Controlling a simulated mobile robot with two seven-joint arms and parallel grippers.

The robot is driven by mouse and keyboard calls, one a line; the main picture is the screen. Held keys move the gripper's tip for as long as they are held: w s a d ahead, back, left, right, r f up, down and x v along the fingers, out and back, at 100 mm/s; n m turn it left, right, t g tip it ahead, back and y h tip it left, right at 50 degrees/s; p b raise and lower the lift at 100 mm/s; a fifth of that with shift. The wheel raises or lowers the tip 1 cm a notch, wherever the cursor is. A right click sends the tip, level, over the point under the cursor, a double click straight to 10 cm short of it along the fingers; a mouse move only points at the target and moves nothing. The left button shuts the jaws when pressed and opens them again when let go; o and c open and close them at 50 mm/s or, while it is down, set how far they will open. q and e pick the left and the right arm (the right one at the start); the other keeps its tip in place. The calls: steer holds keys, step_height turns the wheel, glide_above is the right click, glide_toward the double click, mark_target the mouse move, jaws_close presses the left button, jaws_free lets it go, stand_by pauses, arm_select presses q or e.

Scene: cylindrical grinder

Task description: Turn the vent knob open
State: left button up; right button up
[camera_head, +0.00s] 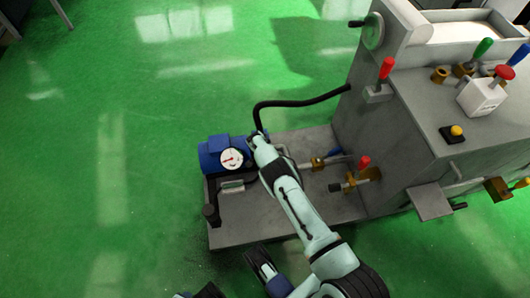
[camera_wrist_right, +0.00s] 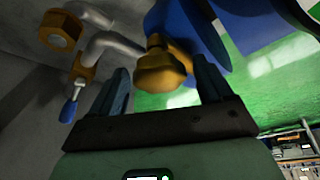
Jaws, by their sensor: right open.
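A brass knob (camera_wrist_right: 160,70), which I take to be the vent knob, sits between the two fingers of my right gripper (camera_wrist_right: 160,88) in the right wrist view. The fingers are open, one on each side of it, and a gap shows beside the knob. In the head view my right gripper (camera_head: 257,138) is at the blue pump unit (camera_head: 213,150), beside the round white gauge (camera_head: 232,159). The knob is hidden there behind my gripper and arm. Parts of what looks like my left gripper (camera_head: 262,265) show at the bottom edge; its jaw opening is unclear.
A black hose (camera_head: 300,101) runs from the pump to the grey machine (camera_head: 400,130). A red-handled valve (camera_head: 363,163) stands on the grey base plate (camera_head: 240,230) right of my arm. A blue-handled brass valve (camera_wrist_right: 72,100) and pipes lie left of the knob. Green floor at left is clear.

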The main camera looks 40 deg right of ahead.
steer(key=c, duration=1)
